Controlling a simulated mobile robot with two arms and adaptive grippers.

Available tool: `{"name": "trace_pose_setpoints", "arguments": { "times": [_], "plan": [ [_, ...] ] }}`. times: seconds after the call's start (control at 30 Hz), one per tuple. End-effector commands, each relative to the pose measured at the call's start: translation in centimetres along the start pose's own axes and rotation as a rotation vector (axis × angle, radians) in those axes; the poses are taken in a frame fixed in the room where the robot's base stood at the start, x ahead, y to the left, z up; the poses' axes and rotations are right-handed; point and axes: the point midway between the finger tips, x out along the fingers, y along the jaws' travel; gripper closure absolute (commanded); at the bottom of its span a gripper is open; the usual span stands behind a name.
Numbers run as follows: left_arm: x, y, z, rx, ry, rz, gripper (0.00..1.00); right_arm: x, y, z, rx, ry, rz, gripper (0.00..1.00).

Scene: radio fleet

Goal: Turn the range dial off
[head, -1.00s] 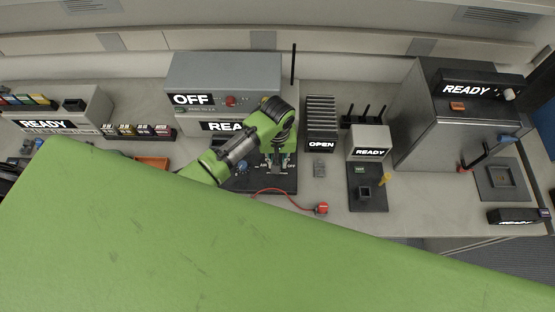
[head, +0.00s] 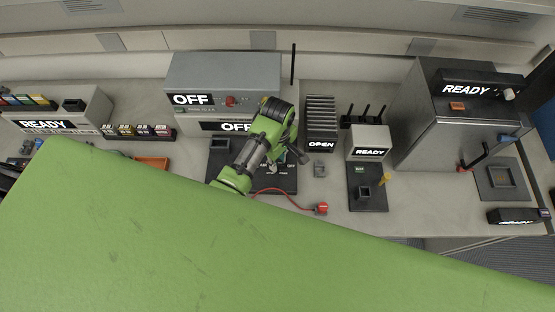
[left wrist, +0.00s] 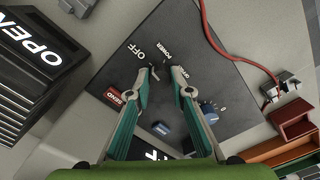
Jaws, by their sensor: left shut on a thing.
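A dark control panel (left wrist: 225,60) lies on the bench and also shows in the head view (head: 285,186). My left gripper (left wrist: 164,70) is over it, its fingertips close around a small dark knob (left wrist: 160,73) by the words OFF and POWER. The fingers largely cover that knob. It also shows in the head view (head: 287,163), where my gripper hides part of the panel. A blue dial (left wrist: 210,114) with white marks stands beside the fingers, apart from them. I cannot tell which knob is the range dial. My right gripper is not in view.
A red SEND button (left wrist: 116,97) and a blue button (left wrist: 165,130) are on the panel. A red cable (left wrist: 215,40) runs beside it. Behind stands a grey unit (head: 225,72) with OFF displays. A black slotted rack (head: 321,112) marked OPEN stands to the right.

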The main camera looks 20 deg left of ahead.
Motion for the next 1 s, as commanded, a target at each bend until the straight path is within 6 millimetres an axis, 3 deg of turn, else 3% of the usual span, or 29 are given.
{"name": "trace_pose_setpoints", "arguments": {
  "times": [0.77,0.8,0.83,1.0],
  "plan": [
    [-0.22,0.21,-0.24,-0.103,0.005,0.006,1.0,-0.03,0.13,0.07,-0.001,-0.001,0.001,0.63],
    [-0.22,0.22,-0.24,-0.103,0.005,0.006,0.72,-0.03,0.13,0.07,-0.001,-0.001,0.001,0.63],
    [-0.22,0.22,-0.23,-0.103,0.005,0.006,0.64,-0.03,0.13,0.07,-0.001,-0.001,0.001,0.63],
    [-0.13,0.13,-0.14,-0.102,0.003,0.004,0.63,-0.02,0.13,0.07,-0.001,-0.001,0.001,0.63]
  ]
}}
